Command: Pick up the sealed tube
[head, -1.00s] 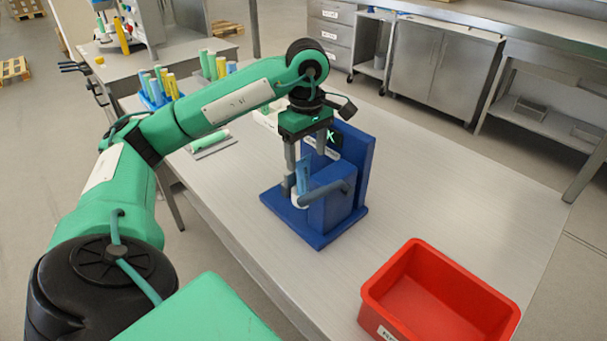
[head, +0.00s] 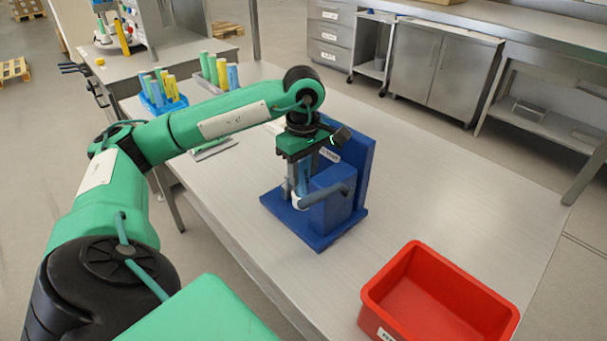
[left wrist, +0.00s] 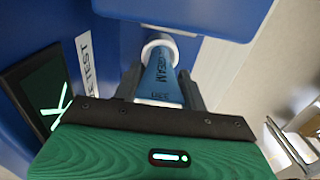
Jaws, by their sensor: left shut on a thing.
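In the head view the tube (head: 303,175) is mostly hidden by my fingers. My left gripper (head: 297,192) points down at the front of the blue machine (head: 362,165) and is shut on the tube. In the left wrist view the fingers of the left gripper (left wrist: 160,88) lie on both sides of the tube. My right gripper is not in view.
A red bin (head: 440,295) stands at the table's front right. The blue machine has a grey-blue lever (head: 322,195) beside the tube. Racks of green, yellow and blue tubes (head: 165,92) stand at the back left. The table (head: 450,200) is clear on the right.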

